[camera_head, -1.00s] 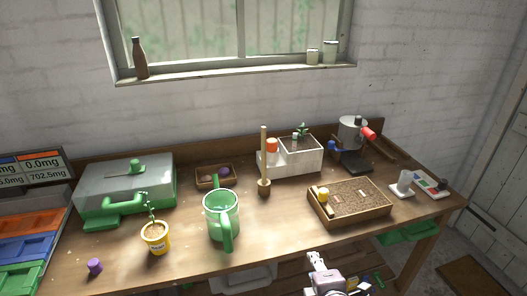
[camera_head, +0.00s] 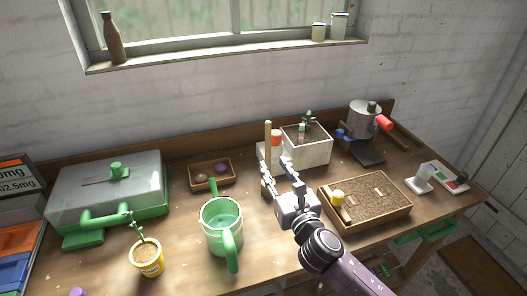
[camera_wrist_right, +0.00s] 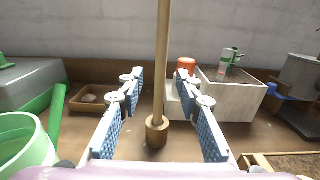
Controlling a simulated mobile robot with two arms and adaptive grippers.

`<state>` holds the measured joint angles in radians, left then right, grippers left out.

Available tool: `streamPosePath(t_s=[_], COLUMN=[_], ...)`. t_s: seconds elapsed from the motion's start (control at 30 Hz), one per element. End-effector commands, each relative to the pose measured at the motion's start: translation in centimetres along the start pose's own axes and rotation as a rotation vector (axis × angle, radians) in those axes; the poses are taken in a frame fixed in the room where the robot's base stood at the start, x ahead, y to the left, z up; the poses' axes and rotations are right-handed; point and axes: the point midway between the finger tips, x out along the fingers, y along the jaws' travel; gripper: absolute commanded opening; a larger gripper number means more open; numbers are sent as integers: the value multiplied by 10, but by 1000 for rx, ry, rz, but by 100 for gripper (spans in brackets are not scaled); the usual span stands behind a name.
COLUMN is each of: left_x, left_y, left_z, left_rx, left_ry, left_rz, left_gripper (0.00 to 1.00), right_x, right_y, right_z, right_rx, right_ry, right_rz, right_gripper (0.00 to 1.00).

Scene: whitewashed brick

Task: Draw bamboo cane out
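The bamboo cane (camera_head: 267,139) is a thin tan stick standing upright behind my right gripper. In the right wrist view the cane (camera_wrist_right: 162,55) rises from a small round brown wooden holder (camera_wrist_right: 157,134) on the bench. My right gripper (camera_head: 275,172) is open, its two blue-padded fingers apart. In the wrist view the cane lies in the gap between the fingers (camera_wrist_right: 163,85), apart from both pads. I cannot tell how far the cane is between or beyond the tips. In the head view the fingers mostly hide the holder. My left gripper is out of view.
A green watering can (camera_head: 222,243) stands left of my right gripper. A soil tray (camera_head: 405,217) lies to its right, and a white planter box (camera_head: 308,153) stands behind. A small brown tray (camera_head: 211,184) and a yellow potted seedling (camera_head: 147,262) are further left.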

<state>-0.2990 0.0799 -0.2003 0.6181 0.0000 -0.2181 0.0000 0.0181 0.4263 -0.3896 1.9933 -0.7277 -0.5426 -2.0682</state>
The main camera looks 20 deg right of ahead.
Motion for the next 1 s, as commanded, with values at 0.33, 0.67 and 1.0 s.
streamPosePath(t_s=[0.33, 0.67, 1.0], left_x=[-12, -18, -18], left_y=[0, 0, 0], left_z=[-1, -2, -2], left_rx=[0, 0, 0], left_ry=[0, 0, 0], left_rz=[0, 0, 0], left_gripper=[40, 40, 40], right_x=[37, 71, 72], right_y=[-1, -1, -2], right_z=[1, -2, -3], right_rx=[6, 6, 5], right_ry=[1, 1, 2], right_rz=[-2, 0, -1], right_gripper=[32, 32, 20])
